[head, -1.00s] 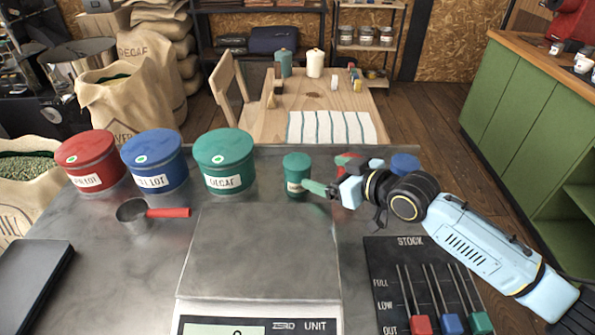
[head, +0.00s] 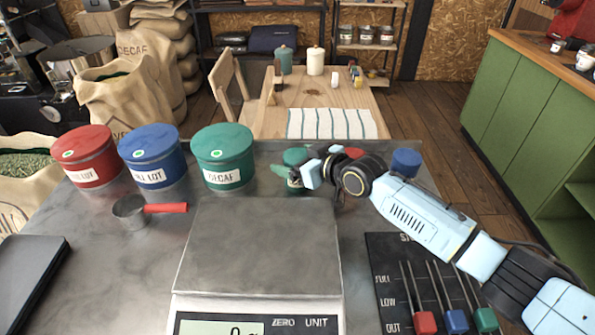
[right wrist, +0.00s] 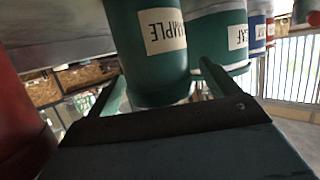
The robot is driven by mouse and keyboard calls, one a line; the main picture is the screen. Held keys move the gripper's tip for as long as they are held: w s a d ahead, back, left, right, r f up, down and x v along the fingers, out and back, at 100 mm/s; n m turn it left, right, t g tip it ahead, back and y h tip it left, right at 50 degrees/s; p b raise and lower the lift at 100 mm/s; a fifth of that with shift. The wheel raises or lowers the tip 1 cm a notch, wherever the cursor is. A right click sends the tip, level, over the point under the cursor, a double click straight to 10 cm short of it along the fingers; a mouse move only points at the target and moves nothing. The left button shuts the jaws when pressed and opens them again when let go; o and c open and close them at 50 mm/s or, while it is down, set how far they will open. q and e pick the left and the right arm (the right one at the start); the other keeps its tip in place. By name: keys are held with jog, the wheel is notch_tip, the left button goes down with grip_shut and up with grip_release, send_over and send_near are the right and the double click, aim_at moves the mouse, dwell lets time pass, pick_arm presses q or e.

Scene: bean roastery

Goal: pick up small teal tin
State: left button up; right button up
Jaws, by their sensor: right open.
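The small teal tin (head: 295,157) stands on the grey metal counter, right of the large tins; my right gripper partly hides it in the head view. In the right wrist view the tin (right wrist: 150,62) appears upside down, with a white label reading SAMPLE. My right gripper (head: 298,179) is open at the tin; it also shows in the right wrist view (right wrist: 164,84), with one finger on each side of the tin. I cannot tell whether either finger touches it. My left gripper is not in view.
Large red (head: 87,160), blue (head: 153,158) and teal DECAF (head: 224,158) tins stand to the left. Small red (head: 354,153) and blue (head: 406,162) tins stand right of the small teal one. A scale (head: 258,250) and a stock slider board (head: 385,255) lie nearer.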

jog(key=shift+c, duration=0.4)
jog(key=shift+r, duration=0.1)
jog(key=c, duration=1.1)
